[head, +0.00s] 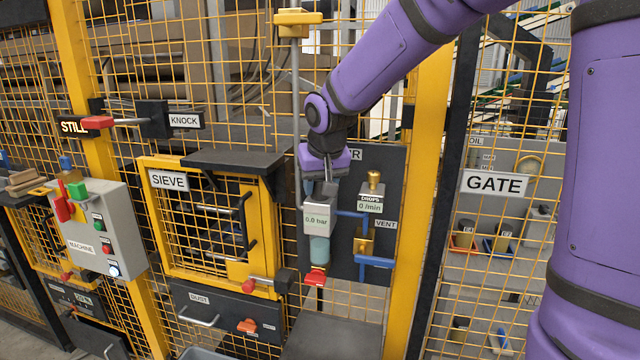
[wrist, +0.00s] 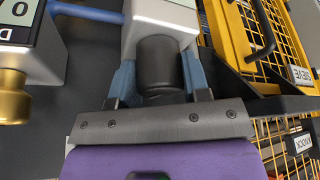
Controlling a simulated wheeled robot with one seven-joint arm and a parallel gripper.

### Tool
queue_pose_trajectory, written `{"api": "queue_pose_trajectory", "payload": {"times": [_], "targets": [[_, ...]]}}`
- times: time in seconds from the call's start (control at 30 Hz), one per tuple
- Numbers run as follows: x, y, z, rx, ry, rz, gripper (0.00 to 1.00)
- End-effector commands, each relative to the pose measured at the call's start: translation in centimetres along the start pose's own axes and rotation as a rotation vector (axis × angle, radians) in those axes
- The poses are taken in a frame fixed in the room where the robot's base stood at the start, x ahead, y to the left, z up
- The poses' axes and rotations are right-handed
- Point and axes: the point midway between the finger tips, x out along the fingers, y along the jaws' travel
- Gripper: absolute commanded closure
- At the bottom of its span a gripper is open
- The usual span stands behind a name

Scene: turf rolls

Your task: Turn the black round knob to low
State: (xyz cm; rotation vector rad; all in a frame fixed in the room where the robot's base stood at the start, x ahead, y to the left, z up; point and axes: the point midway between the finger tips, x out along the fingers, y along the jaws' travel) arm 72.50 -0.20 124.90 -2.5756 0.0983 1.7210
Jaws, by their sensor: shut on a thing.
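The black round knob (wrist: 158,66) sits on top of a light grey regulator block (head: 319,217) with a display reading 0.0 bar. My gripper (head: 322,186) comes down on it from above, with its blue-grey fingers on either side of the knob. In the wrist view my gripper (wrist: 158,78) is shut on the knob. The gripper hides the knob in the head view. No low mark or pointer on the knob is readable.
A brass knob (head: 374,178) over a drops display reading 0 /min stands just to the right on the dark panel (head: 396,205). A blue vent lever (head: 375,262) is below it. A grey post (head: 296,110) stands close to the left of my gripper.

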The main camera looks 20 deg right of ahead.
Motion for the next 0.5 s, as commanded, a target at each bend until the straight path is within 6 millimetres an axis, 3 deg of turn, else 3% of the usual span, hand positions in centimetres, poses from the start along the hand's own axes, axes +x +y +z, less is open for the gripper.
{"api": "queue_pose_trajectory", "payload": {"times": [0.5], "targets": [[-0.03, -0.01, 0.00, -0.198, 0.000, -0.082, 0.80]]}}
